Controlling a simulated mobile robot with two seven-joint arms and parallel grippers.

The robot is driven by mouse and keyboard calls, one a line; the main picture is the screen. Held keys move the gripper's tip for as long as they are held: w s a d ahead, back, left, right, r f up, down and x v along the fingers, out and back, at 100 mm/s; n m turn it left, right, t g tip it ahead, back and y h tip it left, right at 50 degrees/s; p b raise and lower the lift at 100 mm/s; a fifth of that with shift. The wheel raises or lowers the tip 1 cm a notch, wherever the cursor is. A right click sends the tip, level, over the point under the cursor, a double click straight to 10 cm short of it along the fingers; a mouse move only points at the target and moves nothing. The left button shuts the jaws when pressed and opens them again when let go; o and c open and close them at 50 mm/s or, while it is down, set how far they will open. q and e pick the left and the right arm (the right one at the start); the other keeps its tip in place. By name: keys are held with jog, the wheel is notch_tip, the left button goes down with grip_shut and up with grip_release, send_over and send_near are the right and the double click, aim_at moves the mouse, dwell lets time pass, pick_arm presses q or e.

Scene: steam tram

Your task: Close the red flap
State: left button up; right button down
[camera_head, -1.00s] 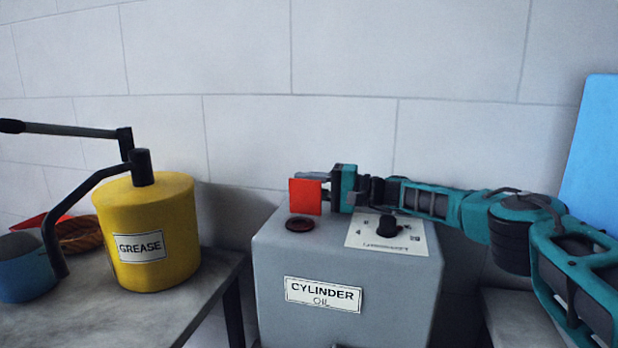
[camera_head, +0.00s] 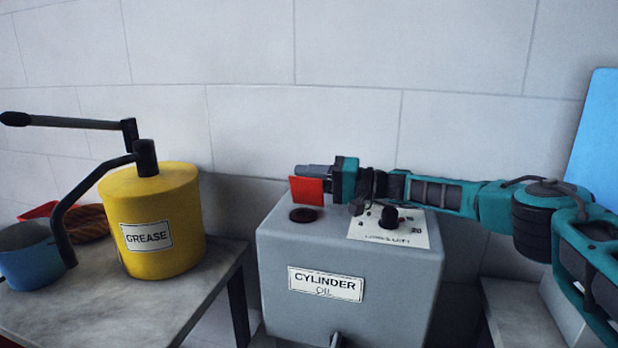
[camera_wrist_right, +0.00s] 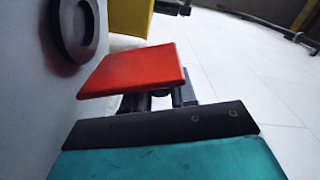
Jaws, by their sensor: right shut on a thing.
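The red flap (camera_head: 307,190) stands raised over the round dark opening (camera_head: 304,215) on top of the grey cylinder oil box (camera_head: 290,250). It leans a little, and the opening is uncovered. My right gripper (camera_head: 313,171) comes in from the right and is shut on the flap; its fingers are partly hidden behind it. In the right wrist view the flap (camera_wrist_right: 135,70) lies across the fingers (camera_wrist_right: 160,100) and hides most of them. The round opening (camera_wrist_right: 80,28) shows there at upper left, apart from the flap. My left gripper is not in view.
A dial (camera_head: 389,217) on a white plate sits on the box top below my right wrist. A yellow grease pot (camera_head: 160,225) with a long lever and a blue pot (camera_head: 30,258) stand on the left table (camera_head: 140,315). The wall is close behind.

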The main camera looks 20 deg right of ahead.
jog(key=c, duration=0.9)
grip_release()
jog(key=shift+c, duration=0.2)
jog(key=v, duration=1.3)
